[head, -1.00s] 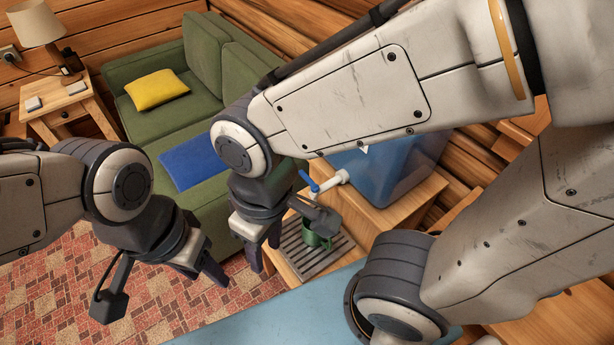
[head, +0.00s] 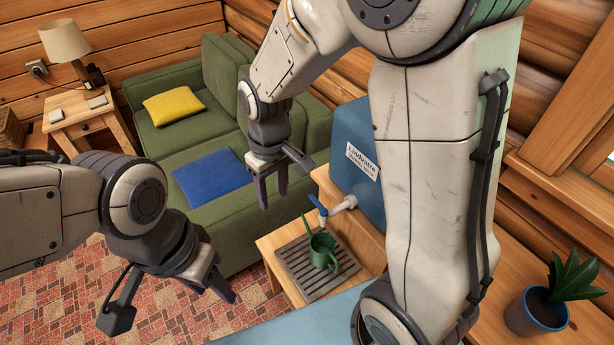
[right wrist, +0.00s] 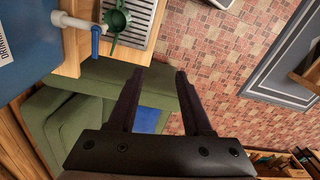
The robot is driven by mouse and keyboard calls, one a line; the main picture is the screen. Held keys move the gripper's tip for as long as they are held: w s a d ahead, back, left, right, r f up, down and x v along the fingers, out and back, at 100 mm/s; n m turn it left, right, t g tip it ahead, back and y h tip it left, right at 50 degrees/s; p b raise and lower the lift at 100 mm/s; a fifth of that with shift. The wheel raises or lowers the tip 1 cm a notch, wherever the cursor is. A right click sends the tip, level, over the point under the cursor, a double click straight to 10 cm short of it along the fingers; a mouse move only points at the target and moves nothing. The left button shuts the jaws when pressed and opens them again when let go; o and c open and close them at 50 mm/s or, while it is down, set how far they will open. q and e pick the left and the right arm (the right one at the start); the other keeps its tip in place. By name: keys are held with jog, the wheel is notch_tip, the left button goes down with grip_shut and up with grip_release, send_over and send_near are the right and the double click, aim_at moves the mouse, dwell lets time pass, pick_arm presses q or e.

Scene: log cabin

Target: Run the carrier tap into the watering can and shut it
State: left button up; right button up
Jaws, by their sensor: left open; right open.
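The blue water carrier (head: 350,125) stands on a wooden stand, with a white tap (head: 343,204) and blue lever (head: 318,205) on its front. The tap (right wrist: 75,22) and lever (right wrist: 95,40) also show in the right wrist view. The green watering can (head: 323,252) stands upright on the slatted drip tray (head: 293,262), near the tap. I cannot see water or the can's fill level. My right gripper (head: 273,197) is open and empty, left of the tap and apart from it. My left gripper (head: 222,290) is open and empty, left of the tray.
A green sofa (head: 180,130) with yellow and blue cushions stands behind my grippers. A plant in a blue pot (head: 535,308) stands on the wooden surface at right. My right arm hides part of the carrier. Patterned floor lies below my left gripper.

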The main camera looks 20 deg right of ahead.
jog(key=w+d+f+m+p, duration=0.1)
jog(key=w+d+f, duration=0.3)
jog(key=w+d, duration=0.35)
jog(key=m+p, duration=0.1)
send_over(314, 198)
notch_tip(314, 198, down, 4)
notch_tip(314, 198, down, 10)
jog(key=shift+r+p, duration=0.1)
jog(key=shift+p, duration=0.55)
jog(key=shift+c, duration=0.3)
grip_shut()
